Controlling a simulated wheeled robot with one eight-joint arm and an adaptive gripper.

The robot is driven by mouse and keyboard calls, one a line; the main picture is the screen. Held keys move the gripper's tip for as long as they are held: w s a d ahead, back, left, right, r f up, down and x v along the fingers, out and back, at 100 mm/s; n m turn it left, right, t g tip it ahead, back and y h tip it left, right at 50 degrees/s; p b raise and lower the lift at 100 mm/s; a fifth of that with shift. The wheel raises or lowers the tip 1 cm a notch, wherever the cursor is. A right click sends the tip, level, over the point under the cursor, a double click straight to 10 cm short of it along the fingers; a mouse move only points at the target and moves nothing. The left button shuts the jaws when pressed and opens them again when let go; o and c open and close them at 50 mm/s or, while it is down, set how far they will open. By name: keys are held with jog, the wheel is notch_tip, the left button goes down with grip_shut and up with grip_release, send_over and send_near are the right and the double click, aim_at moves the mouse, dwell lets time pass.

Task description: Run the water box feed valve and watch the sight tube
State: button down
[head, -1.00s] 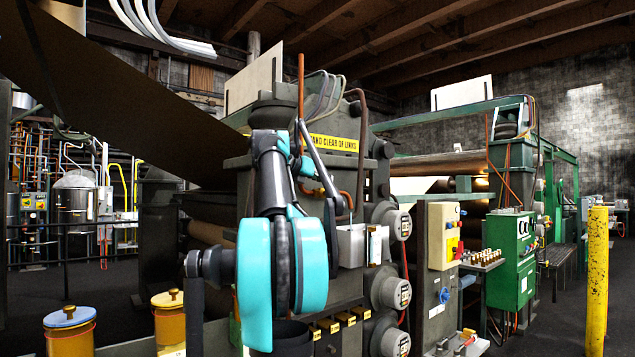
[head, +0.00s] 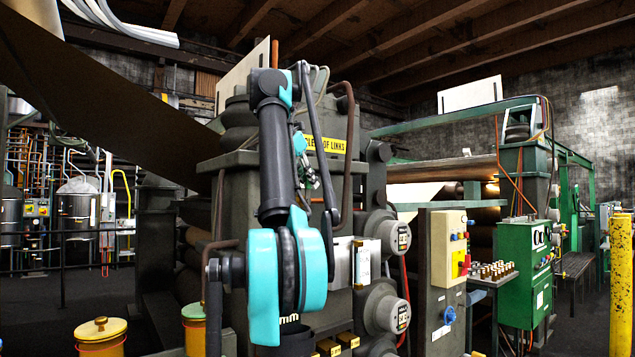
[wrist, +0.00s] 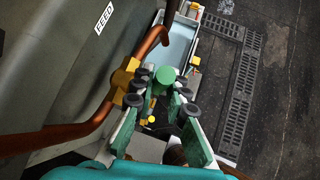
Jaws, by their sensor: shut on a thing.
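In the wrist view my gripper (wrist: 163,101) is shut, with its black-padded fingers around a green round-topped handle (wrist: 165,75). The handle stands beside a brass valve body (wrist: 125,80) on a copper pipe (wrist: 95,122), near a FEED label (wrist: 104,18). The fingers hide how the handle joins the valve. The water box (wrist: 180,42), an open pale trough, lies just beyond. In the head view my gripper (head: 312,178) is small and partly behind my arm. A slim upright tube in an orange-edged frame (head: 362,262), likely the sight tube, is below it; its level is unreadable.
Copper pipes (head: 345,115) run close to my gripper. A yellow-lidded canister (head: 101,335) stands front left. Floor grates (wrist: 238,90) show below.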

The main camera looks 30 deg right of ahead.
dwell(0.4)
jog(key=c, duration=1.5)
grip_release()
jog(key=shift+d, duration=0.1)
jog(key=s+a, duration=0.4)
jog(key=a, duration=0.8)
jog(key=shift+s+r, duration=0.35)
jog(key=shift+r, duration=0.05)
jog(key=shift+s, duration=0.1)
